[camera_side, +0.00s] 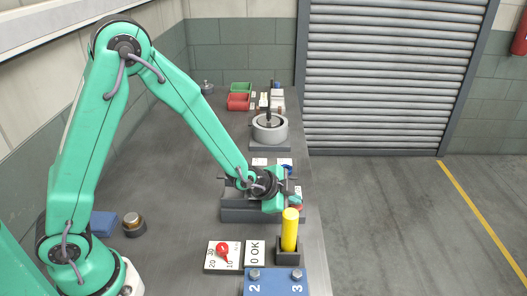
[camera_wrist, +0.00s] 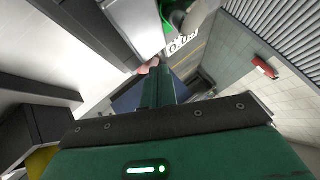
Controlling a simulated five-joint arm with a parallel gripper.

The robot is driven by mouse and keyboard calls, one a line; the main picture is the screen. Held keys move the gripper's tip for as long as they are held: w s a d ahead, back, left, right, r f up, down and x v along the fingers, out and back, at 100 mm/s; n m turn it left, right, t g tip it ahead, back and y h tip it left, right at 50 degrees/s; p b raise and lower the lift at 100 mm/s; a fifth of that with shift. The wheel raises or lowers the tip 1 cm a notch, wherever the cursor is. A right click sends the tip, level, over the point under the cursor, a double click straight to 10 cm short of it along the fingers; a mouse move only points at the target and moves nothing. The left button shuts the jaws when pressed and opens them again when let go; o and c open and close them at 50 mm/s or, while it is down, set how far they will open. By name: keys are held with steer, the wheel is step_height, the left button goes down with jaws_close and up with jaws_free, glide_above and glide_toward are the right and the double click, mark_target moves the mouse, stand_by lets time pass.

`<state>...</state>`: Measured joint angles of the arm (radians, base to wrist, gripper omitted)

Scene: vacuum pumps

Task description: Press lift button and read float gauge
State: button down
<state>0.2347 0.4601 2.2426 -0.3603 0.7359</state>
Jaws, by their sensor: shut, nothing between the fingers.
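My gripper (camera_side: 276,190) is over the grey block (camera_side: 250,214) at the middle right of the bench, with its fingertips hard to make out. In the wrist view my gripper (camera_wrist: 158,72) is shut and empty, its dark green fingers pointing up the picture. A small pinkish part (camera_wrist: 150,66) shows at the fingertips; I cannot tell whether they touch it. A white label (camera_wrist: 183,44) with digits, perhaps 0.05, is just beyond. In the side view a small red part (camera_side: 299,208) shows beside the gripper. I cannot tell which part is the lift button or the float gauge.
A red pointer knob (camera_side: 222,252) on a numbered plate, a "0 OK" plate (camera_side: 255,253), a yellow cylinder (camera_side: 290,230) in a dark holder and a blue block (camera_side: 275,283) stand in front. A round grey vessel (camera_side: 270,133) and red and green bins (camera_side: 238,102) are behind. Left bench is mostly clear.

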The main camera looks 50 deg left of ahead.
stand_by(0.7)
steer(key=shift+r, duration=1.1)
steer(key=shift+r, duration=0.1)
steer(key=shift+r, duration=2.4)
